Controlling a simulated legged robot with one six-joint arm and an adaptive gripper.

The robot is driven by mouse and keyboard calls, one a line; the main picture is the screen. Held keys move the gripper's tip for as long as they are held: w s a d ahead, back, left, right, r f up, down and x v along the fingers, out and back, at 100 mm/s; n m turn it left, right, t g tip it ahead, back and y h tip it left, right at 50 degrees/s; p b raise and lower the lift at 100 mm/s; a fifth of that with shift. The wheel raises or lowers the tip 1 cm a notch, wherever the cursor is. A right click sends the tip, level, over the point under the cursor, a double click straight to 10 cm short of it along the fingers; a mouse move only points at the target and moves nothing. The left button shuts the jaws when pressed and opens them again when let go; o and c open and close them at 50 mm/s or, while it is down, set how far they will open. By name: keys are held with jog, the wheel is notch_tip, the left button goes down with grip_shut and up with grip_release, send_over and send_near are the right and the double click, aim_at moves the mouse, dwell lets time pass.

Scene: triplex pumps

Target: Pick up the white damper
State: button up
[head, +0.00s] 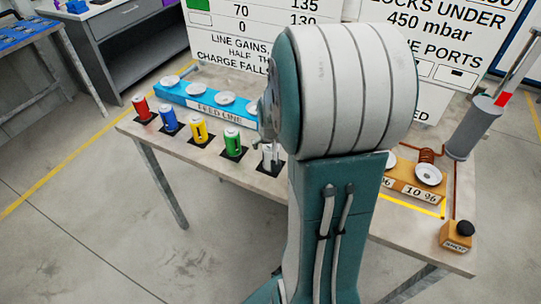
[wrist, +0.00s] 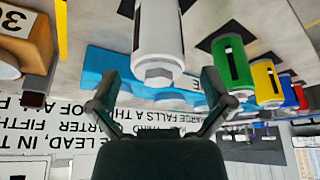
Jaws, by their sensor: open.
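The white damper (head: 268,163) stands upright on the table at the right end of a row of coloured dampers. In the head view my arm and gripper hide part of it. In the wrist view, which is upside down, the white damper (wrist: 158,35) fills the upper middle, with its hexagonal end towards the camera. My gripper (wrist: 160,76) is open, with one finger on each side of the damper's hexagonal end in the picture. The fingers appear clear of it, and nothing is held.
Green (head: 233,142), yellow (head: 199,128), blue (head: 169,119) and red (head: 142,108) dampers stand in line to the left. A blue feed line block (head: 185,95) lies behind them. An orange block (head: 412,190) and a grey cylinder (head: 474,125) are at the right.

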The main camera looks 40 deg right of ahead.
jog(key=x, duration=0.3)
jog(key=shift+f, duration=0.1)
jog(key=shift+c, duration=0.3)
jog(key=c, duration=1.3)
jog(key=shift+o, duration=0.2)
